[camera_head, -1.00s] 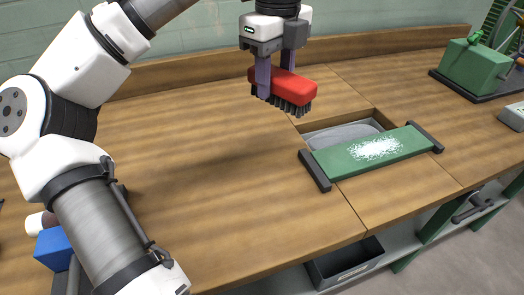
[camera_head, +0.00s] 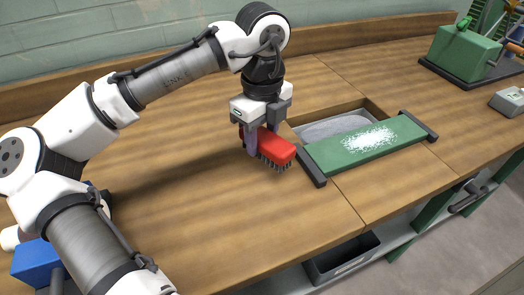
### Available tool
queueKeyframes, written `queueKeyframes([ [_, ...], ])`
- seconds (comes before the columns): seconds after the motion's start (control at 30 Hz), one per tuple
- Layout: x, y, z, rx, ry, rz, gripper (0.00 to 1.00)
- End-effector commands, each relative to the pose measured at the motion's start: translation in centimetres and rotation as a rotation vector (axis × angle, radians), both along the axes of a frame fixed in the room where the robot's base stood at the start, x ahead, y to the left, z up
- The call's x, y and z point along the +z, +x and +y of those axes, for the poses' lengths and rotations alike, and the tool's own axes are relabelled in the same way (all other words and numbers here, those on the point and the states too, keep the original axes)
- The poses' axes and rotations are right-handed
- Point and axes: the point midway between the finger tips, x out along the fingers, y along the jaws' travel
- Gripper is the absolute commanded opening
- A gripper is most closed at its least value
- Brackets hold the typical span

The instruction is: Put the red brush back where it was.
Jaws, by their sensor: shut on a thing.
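The red brush (camera_head: 275,147) has a red back and dark bristles pointing down. My gripper (camera_head: 262,146) is shut on it, with a purple-grey finger showing on its near side. The brush is low over the wooden bench, left of the green board's left end. I cannot tell whether the bristles touch the wood. The far part of the brush is hidden behind the gripper.
A green board (camera_head: 365,146) with white powder and dark end bars lies across a recess holding a grey object (camera_head: 335,127). A green machine (camera_head: 462,58) stands at the back right. A blue object (camera_head: 36,262) is at the left. The bench's left-middle is clear.

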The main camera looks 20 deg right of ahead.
Motion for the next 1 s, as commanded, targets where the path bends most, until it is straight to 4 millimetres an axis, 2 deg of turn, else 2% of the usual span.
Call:
queueKeyframes([
  [0.3, -4.0, 0.0, 0.0, 0.0, 0.0, 0.0, 0.22],
  [0.77, -4.8, 0.0, 0.0, -0.001, 0.0, 0.001, 0.22],
  [0.8, -4.8, 0.0, 0.0, 0.0, 0.0, 0.001, 0.43],
  [0.93, -4.8, 0.0, 0.0, 0.0, 0.0, 0.0, 0.6],
  [1.0, -4.8, 0.0, 0.0, 0.0, 0.0, 0.0, 0.62],
])
